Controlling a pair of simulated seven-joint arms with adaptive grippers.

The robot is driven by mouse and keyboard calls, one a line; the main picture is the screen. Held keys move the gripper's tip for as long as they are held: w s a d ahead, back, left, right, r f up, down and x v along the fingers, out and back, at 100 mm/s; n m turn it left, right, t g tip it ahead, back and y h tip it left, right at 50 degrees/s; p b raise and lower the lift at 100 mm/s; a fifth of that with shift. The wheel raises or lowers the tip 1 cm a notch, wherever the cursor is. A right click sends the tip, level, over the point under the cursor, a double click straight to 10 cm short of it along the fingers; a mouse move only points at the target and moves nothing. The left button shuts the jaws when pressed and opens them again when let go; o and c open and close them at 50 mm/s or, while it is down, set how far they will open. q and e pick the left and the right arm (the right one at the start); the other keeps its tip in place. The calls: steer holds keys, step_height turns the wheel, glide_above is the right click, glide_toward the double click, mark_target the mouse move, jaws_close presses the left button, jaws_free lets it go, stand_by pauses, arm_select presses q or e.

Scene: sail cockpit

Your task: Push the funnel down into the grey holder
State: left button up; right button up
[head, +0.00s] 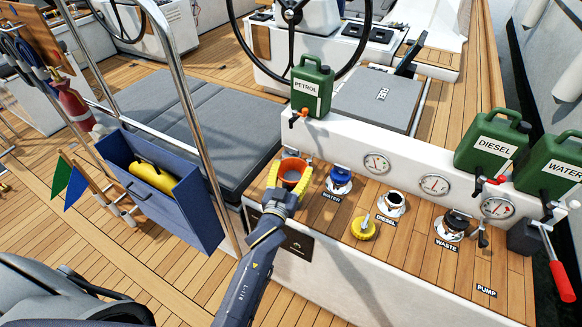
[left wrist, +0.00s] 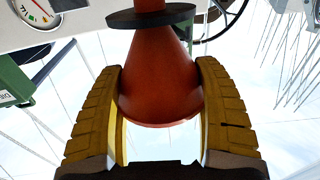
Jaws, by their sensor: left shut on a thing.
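The orange funnel (head: 292,169) is at the left end of the wooden filler counter. My left gripper (head: 289,178) has its yellow fingers closed on either side of the funnel's cone. The funnel (left wrist: 160,75) fills the middle of the left wrist view, with its wide mouth towards the sky. A dark grey ring (left wrist: 135,21), which looks like the holder, is around the funnel's narrow part. Some orange shows beyond the ring. My right gripper is not in view.
A blue-capped water filler (head: 339,178) stands just right of the funnel. An open diesel filler (head: 391,201), a yellow cap (head: 363,228) and a waste filler (head: 453,224) are farther right. A green petrol can (head: 312,88) stands behind. A steel rail (head: 188,105) rises at the left.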

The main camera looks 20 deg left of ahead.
mark_target(291, 187)
arm_select(q)
steer(key=shift+f, duration=1.9)
steer(key=shift+f, duration=0.65)
stand_by(0.5)
steer(key=o, duration=1.1)
steer(key=shift+c, duration=0.2)
steer(key=s, duration=1.1)
steer(key=shift+f, duration=0.2)
